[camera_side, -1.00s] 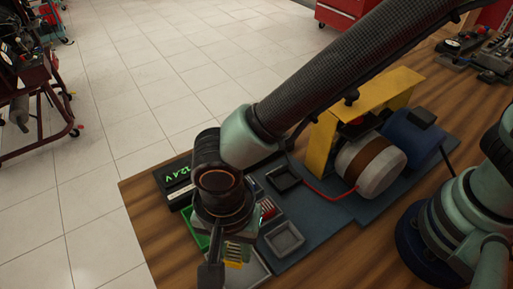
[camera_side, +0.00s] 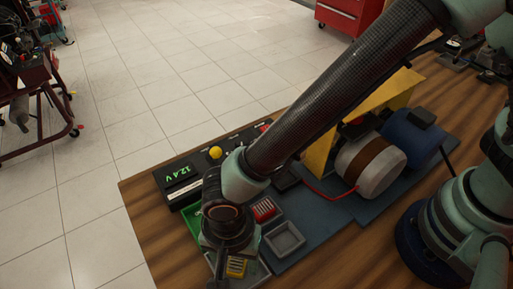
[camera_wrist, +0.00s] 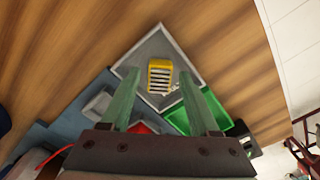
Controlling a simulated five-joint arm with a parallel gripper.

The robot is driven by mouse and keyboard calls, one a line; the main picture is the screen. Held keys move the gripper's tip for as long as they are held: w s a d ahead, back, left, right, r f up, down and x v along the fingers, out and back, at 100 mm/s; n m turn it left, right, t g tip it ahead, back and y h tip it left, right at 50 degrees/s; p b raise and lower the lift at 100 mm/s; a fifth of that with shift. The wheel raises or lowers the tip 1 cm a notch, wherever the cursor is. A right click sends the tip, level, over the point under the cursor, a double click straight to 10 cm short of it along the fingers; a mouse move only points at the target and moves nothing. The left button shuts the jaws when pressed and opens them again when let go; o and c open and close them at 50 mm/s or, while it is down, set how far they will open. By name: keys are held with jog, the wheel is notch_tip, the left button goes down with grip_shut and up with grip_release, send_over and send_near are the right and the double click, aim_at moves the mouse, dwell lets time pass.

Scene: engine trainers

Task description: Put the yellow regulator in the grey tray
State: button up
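The yellow regulator (camera_side: 236,267), a small finned block, is inside the outline of the grey tray (camera_wrist: 133,66) in the wrist view, where the regulator (camera_wrist: 160,76) also shows. It appears to rest on the tray floor. In the side view the tray (camera_side: 256,277) is partly hidden by my gripper. My gripper (camera_wrist: 160,85) is open, with its two green fingers spread wide on either side of the regulator and clear gaps to it. In the side view my gripper (camera_side: 222,262) is over the tray, its fingers only partly visible.
A green tray (camera_side: 193,218) adjoins the grey one. A red finned part (camera_side: 263,210) and an empty square holder (camera_side: 284,240) are on the blue board. A meter reading 12.4 V (camera_side: 178,176), a yellow knob (camera_side: 215,153) and a motor (camera_side: 370,165) stand behind. Bare wood lies in front.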

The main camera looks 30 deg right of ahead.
aim_at(235, 264)
jog(key=shift+r, duration=0.1)
notch_tip(235, 264, up, 11)
jog(key=w+d+r+n+y, duration=0.1)
jog(key=w+d+r, duration=0.4)
jog(key=w+d, duration=0.1)
jog(key=w+d+r+n+t, duration=0.1)
jog(key=d+r+n+t, duration=0.1)
jog(key=d, duration=0.8)
jog(key=w+d+r+n+t, duration=0.1)
jog(key=d+r+n, duration=0.1)
jog(key=d, duration=0.8)
jog(key=d+r+n+t+h, duration=0.1)
jog(key=d+r+n+t, duration=0.1)
jog(key=d, duration=0.8)
jog(key=shift+w+r+n+t, duration=0.3)
jog(key=shift+w+r+n, duration=0.15)
jog(key=shift+n, duration=0.55)
